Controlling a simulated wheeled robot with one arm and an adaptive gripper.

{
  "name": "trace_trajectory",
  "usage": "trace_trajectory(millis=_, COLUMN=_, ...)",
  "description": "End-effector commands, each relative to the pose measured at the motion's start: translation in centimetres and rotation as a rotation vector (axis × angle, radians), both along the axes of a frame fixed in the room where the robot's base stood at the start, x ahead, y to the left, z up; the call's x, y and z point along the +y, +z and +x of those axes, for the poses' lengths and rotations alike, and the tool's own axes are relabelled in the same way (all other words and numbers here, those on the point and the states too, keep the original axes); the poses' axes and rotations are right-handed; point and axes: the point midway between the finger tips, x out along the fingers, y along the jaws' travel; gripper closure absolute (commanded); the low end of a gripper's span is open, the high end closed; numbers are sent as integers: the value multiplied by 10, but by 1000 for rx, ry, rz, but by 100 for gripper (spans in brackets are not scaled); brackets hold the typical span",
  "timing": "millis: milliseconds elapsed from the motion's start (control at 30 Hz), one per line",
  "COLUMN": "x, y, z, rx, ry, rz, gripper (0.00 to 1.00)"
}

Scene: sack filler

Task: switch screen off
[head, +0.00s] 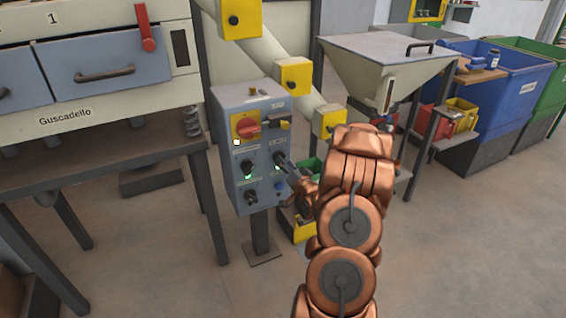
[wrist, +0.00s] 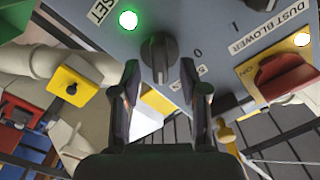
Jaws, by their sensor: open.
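The grey control box (head: 232,185) stands on a post left of my arm. A black rotary knob (head: 279,160) sits at its right side; a black knob also shows in the wrist view (wrist: 158,57), with a lit green lamp (wrist: 128,20) beside it and a "0" mark to its right. A label below the knob is partly hidden by a finger, so I cannot read its name. My gripper (wrist: 167,82) is open, its fingers spread to either side of the knob, apart from it. In the head view my gripper (head: 291,173) is close to the box.
A red dust blower switch (wrist: 285,78) with a lit lamp is at the wrist view's right. A hopper (head: 385,65) stands behind my arm; a drawer machine (head: 95,75) is left.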

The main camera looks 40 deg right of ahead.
Motion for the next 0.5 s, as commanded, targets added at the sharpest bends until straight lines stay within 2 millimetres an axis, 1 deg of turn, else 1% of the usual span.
trace_trajectory(millis=33, x=-1, y=0, z=6, rx=-1, ry=2, rz=-2, gripper=56)
trace_trajectory(millis=200, x=-5, y=-1, z=18, rx=1, ry=1, rz=1, gripper=56)
trace_trajectory(millis=500, x=-7, y=-1, z=21, rx=3, ry=0, rz=1, gripper=56)
